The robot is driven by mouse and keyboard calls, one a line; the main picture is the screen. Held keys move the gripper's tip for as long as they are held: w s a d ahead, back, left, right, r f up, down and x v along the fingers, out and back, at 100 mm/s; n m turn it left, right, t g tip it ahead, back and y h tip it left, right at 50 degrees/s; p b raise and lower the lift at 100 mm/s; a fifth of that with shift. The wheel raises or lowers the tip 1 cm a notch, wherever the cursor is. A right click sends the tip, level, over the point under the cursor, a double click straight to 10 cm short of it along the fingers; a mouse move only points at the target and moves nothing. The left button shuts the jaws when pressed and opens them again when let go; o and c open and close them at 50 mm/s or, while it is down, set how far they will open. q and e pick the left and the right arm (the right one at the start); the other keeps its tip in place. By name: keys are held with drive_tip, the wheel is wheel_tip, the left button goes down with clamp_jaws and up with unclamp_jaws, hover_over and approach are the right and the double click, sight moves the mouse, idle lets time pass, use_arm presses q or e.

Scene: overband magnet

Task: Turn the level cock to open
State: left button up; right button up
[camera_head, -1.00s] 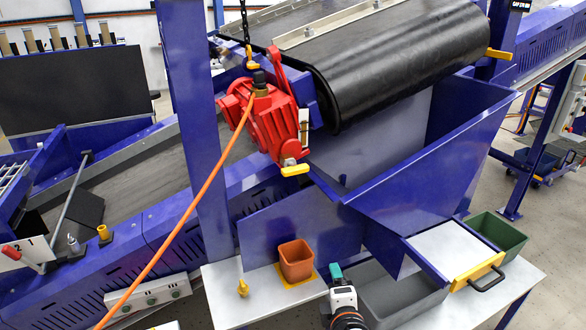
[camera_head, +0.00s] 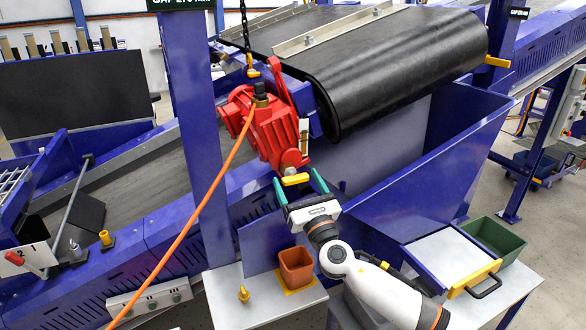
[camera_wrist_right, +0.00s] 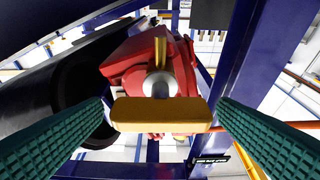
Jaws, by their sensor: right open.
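The level cock is a yellow bar handle (camera_head: 295,179) on a metal stem at the lower end of the red gearmotor (camera_head: 273,128). In the right wrist view the yellow handle (camera_wrist_right: 161,114) lies crosswise in the middle, with the round stem behind it. My right gripper (camera_head: 300,183) is open, with its green fingers on either side of the handle. In the wrist view a gap shows between each finger and the handle's ends, so they appear apart. My left gripper is not in view.
A black belt drum (camera_head: 405,75) is above and right of the motor. A blue chute wall (camera_head: 430,150) stands to the right. An orange cable (camera_head: 185,220) hangs at the left. A green bin (camera_head: 495,238) stands at the right.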

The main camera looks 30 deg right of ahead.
sight(293, 173)
drive_tip(key=shift+x, duration=1.7)
